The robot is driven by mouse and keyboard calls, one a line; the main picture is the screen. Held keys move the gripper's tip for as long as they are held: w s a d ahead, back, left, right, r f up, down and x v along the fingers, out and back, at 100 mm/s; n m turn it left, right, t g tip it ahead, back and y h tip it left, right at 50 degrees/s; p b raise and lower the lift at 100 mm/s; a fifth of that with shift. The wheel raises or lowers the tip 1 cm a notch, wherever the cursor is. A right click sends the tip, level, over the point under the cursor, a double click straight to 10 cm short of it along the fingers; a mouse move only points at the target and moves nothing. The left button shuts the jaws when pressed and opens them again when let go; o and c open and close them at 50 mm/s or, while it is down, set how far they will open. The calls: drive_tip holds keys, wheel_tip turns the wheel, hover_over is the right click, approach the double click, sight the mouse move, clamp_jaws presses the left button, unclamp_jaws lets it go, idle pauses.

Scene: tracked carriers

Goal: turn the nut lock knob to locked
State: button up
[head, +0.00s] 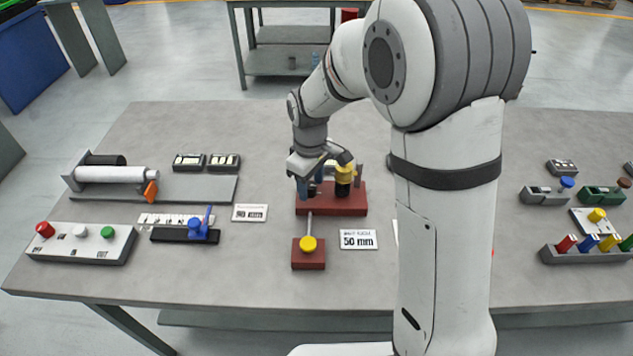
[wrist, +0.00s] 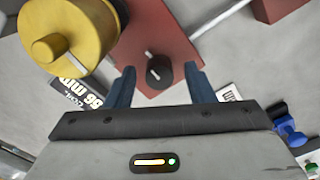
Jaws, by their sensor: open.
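A small black knob (wrist: 158,70) with a white pointer mark sits on a red base (wrist: 172,30) in the wrist view; its lock labels cannot be read. My gripper (wrist: 161,76) is open, with its two blue fingers on either side of the knob and gaps visible on both sides. In the head view my gripper (head: 309,186) is low over the left part of the red base (head: 335,207), and the knob is hidden there. A yellow and black cylinder (head: 344,178) stands on the base, right of my gripper; the wrist view shows it as a stepped yellow part (wrist: 85,30).
A blue-handled slide (head: 195,230) and a button box (head: 82,245) are left. The table's front edge strip is clear.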

sight(311, 185)
drive_tip(key=shift+r, duration=3.9)
